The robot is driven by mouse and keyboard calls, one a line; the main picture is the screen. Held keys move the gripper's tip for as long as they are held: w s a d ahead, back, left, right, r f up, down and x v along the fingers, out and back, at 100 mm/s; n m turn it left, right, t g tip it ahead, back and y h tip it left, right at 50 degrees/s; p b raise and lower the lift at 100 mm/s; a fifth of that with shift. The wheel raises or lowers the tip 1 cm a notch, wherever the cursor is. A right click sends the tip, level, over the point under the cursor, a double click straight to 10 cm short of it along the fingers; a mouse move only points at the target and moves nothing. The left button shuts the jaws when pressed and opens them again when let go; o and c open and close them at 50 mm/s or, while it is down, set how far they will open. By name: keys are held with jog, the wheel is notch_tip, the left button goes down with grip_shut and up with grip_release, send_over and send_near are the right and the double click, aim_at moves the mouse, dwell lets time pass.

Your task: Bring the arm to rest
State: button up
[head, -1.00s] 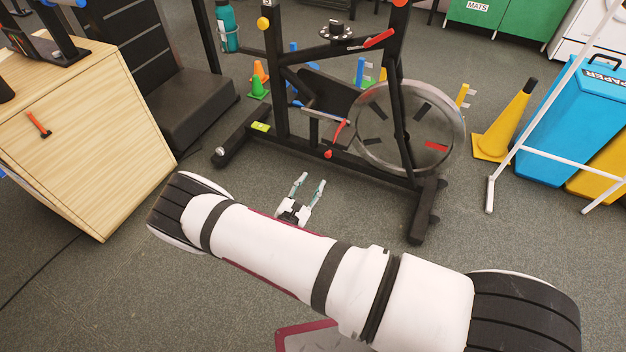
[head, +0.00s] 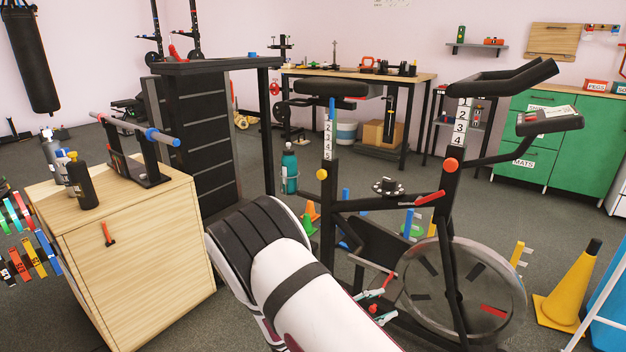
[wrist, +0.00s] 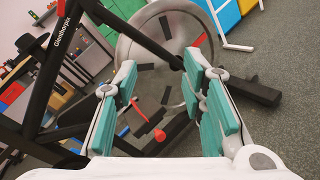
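My gripper (wrist: 160,85) fills the near part of the wrist view. Its two teal-padded fingers stand apart, with nothing held between them. Beyond the gap are the wheel and dark frame of an exercise bike (wrist: 165,40). In the head view, my white and black arm reaches up from the bottom edge. The fingertips (head: 377,305) show small beside the arm, in front of the lower frame of the exercise bike (head: 440,225). The rest of the gripper is hidden behind the arm there. I cannot tell whether it touches the bike.
A wooden cabinet (head: 150,270) with bottles and a barbell rack on top stands at the left. A yellow cone (head: 567,290) stands right of the bike wheel. A teal bottle (head: 290,170) and small cones are behind the bike. Grey floor shows between them.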

jog(key=s+d+r+m+g+y, duration=0.3)
jog(key=s+d+r+m+g, duration=0.25)
jog(key=s+r, duration=0.4)
jog(key=s+d+r+m+g+y, duration=0.2)
jog(key=s+d+r+m+g, duration=0.35)
jog(key=r, duration=0.65)
jog(key=s+a+r+m+t+y, duration=0.1)
jog(key=s+a+r+m+y, duration=0.15)
jog(key=s, duration=0.55)
jog(key=s+a+r+m+t+y, duration=0.2)
jog(key=s+a+y, duration=0.15)
jog(key=s, duration=0.55)
jog(key=s+a+r+m+t+y, duration=0.15)
jog(key=s+y, duration=0.25)
jog(key=s, duration=0.4)
notch_tip(320, 180, up, 35)
jog(key=t+p, duration=0.3)
jog(key=p, duration=3)
jog(key=shift+w+r+p, duration=0.15)
jog(key=shift+r+p, duration=0.05)
jog(key=shift+p, duration=0.1)
